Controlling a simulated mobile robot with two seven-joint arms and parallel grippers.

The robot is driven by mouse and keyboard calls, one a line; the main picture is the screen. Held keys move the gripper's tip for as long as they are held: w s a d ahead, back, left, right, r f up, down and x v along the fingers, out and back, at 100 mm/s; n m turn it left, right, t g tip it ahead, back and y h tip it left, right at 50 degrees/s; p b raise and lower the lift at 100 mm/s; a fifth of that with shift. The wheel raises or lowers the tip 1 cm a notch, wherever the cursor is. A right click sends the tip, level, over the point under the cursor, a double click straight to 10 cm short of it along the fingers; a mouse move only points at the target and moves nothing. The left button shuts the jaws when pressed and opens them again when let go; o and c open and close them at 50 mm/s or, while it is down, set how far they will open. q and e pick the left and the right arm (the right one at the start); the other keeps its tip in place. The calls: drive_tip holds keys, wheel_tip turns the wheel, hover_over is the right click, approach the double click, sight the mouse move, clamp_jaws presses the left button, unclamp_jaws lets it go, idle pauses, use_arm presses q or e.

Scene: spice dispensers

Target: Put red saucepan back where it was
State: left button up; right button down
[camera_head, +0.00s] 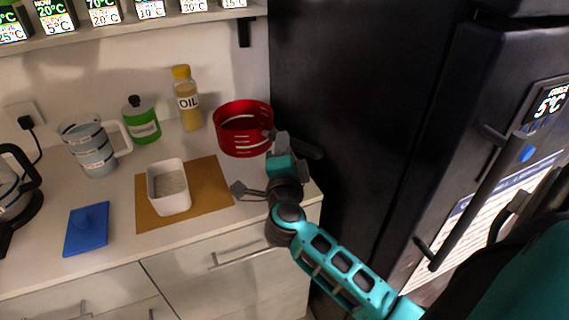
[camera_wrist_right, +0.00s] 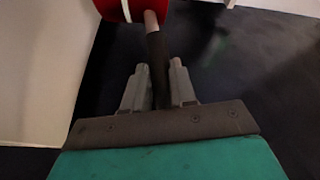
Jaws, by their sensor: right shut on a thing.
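The red saucepan (camera_head: 241,140) is at the back right of the counter, close to the black fridge. It has white markings around its inside. I cannot tell whether its base touches the counter. My right gripper (camera_head: 271,136) is on the saucepan's right side, shut on its handle. In the right wrist view, the dark handle (camera_wrist_right: 156,55) runs between the two grey fingers of the gripper (camera_wrist_right: 160,88), and part of the red pan (camera_wrist_right: 125,8) shows at the top edge. My left gripper is not in view.
An oil bottle (camera_head: 187,105) and a green bottle (camera_head: 142,126) stand left of the saucepan. A white container (camera_head: 168,170) sits on a brown board (camera_head: 213,190). A measuring jug (camera_head: 88,145) and blue item (camera_head: 86,237) are farther left. The fridge (camera_head: 360,100) bounds the right; a shelf (camera_head: 150,22) hangs above.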

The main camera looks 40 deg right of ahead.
wheel_tip(320, 180, down, 4)
drive_tip(key=shift+f+b, duration=0.1)
drive_tip(key=shift+b, duration=0.65)
drive_tip(key=c, duration=0.9)
unclamp_jaws()
drive_tip(key=shift+f, duration=0.15)
